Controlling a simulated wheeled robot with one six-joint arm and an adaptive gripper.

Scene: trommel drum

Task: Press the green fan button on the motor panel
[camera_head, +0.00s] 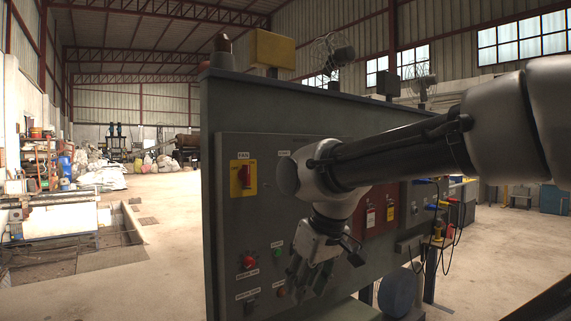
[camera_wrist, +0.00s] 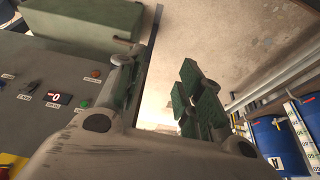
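The grey motor panel (camera_head: 225,225) has a "FAN" label above a yellow plate with a red rotary switch (camera_head: 243,177). Lower down is a small green button (camera_head: 278,255), its label too small to read. My gripper (camera_head: 310,275) is just right of this button, pointing down, with its fingers apart and nothing between them. In the wrist view, my gripper (camera_wrist: 160,85) is open too, and the panel face lies at left with a green button (camera_wrist: 83,104) near the left finger. I cannot tell whether the gripper touches the panel.
My arm hides the panel's middle. Red boxes (camera_head: 382,210) are further right. Blue barrels (camera_wrist: 271,134) show in the wrist view. Open floor lies left.

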